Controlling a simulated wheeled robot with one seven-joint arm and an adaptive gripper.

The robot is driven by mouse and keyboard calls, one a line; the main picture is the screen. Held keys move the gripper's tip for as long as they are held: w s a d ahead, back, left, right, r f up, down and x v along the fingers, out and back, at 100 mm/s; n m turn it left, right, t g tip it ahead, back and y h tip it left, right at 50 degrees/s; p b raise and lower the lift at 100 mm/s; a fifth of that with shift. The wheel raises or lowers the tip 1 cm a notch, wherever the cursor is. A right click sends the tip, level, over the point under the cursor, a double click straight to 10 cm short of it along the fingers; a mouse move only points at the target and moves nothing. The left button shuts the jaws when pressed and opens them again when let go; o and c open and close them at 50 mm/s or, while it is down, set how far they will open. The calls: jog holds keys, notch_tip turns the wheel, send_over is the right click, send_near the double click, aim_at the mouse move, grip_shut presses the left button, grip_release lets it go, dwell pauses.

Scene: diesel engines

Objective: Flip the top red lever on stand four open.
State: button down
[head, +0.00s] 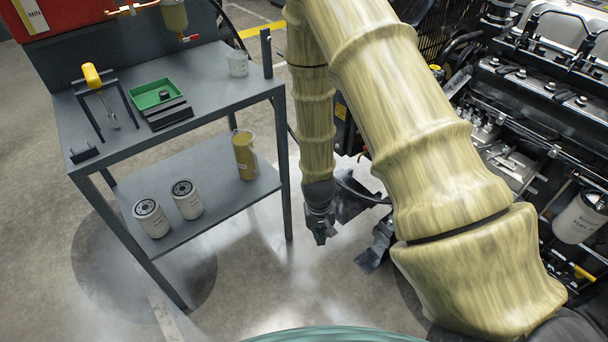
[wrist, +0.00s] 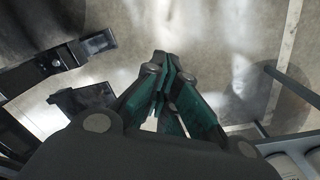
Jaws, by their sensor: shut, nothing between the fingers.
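A red tank (head: 65,15) stands at the top left in the head view, partly cut off, with copper pipework (head: 135,9) at its right. A small red piece (head: 110,12) sits at the left end of the pipe, and another small red piece (head: 184,38) sits lower, below a tan bowl (head: 174,16). I cannot tell for sure which is the top lever, and no stand number is readable. My gripper (head: 320,236) hangs low over the floor, right of the grey bench and far from the red pieces. In the wrist view its green fingers (wrist: 166,62) are together and empty.
The grey bench (head: 215,85) carries a green tray (head: 156,93), a yellow-handled tool (head: 92,76) and a white cup (head: 238,63). Filters (head: 150,217) and a yellowish jug (head: 244,155) stand on its lower shelf. An engine (head: 535,85) fills the right side.

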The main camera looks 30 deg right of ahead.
jog(key=s+a+f+n, duration=0.1)
jog(key=s+a+f, duration=0.1)
jog(key=s, duration=0.5)
jog(key=s+a+f+n, duration=0.1)
jog(key=s+a+f, duration=0.1)
jog(key=s, duration=0.6)
jog(key=s+a+f+n, duration=0.1)
jog(key=s+a+f, duration=0.2)
jog(key=s, duration=0.5)
jog(key=shift+s+f+n+y, duration=0.15)
jog(key=shift+f+n+y, duration=0.15)
jog(key=shift+f, duration=0.5)
jog(key=shift+a, duration=0.15)
